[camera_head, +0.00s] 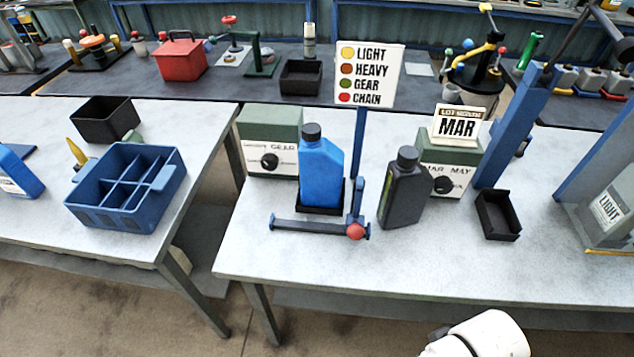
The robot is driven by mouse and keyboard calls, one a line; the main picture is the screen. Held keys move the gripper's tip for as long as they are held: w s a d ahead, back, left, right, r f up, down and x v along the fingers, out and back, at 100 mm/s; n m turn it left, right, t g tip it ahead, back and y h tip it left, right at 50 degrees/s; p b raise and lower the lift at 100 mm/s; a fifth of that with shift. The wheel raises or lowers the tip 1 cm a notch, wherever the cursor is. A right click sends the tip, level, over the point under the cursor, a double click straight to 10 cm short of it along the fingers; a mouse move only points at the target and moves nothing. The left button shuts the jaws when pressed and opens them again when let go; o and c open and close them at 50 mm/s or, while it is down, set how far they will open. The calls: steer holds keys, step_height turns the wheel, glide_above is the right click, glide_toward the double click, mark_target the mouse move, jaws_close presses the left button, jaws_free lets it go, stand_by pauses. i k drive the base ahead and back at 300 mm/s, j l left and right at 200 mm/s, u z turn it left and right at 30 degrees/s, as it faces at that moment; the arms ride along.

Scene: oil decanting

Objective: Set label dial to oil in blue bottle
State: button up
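The blue bottle (320,168) with a dark cap stands upright in a low black tray (318,209) on the middle table. No oil colour can be made out through its side. The label dial, a black knob (269,161), is on the front of a green and white box (271,130) left of the bottle; the word by it reads GEAR. A sign (366,76) behind lists LIGHT yellow, HEAVY brown, GEAR green, CHAIN red. Part of my white arm shows at the bottom edge, well away from the dial; my gripper's fingers are not visible.
A blue lever with a red ball (355,231) lies in front of the tray. Right stand a dark grey bottle (402,188), a second dial box (458,163) under a MAR sign (459,124), and an empty black tray (498,214). The table's front is clear.

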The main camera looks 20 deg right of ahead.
mark_target(269, 161)
steer(key=j+z, duration=0.15)
steer(key=z, duration=0.2)
steer(key=j+z, duration=0.2)
steer(key=z, duration=0.15)
steer(key=j+z, duration=0.15)
steer(key=z, duration=0.2)
steer(key=j+z, duration=0.15)
steer(key=j, duration=0.35)
steer(key=j+z, duration=0.2)
steer(key=j, duration=0.25)
steer(key=k+j+z, duration=0.15)
steer(key=j, duration=0.3)
steer(key=k+j+z, duration=0.2)
steer(key=j, duration=0.25)
steer(key=j+z, duration=0.15)
steer(key=j, duration=0.35)
steer(key=k+j, duration=0.15)
steer(key=j, duration=0.2)
steer(key=k+j, duration=0.15)
steer(key=j, duration=0.2)
steer(key=k+j, duration=0.1)
steer(key=j, duration=0.25)
steer(key=k+j, duration=0.15)
steer(key=j, duration=0.2)
steer(key=k+j, duration=0.15)
steer(key=j, duration=0.25)
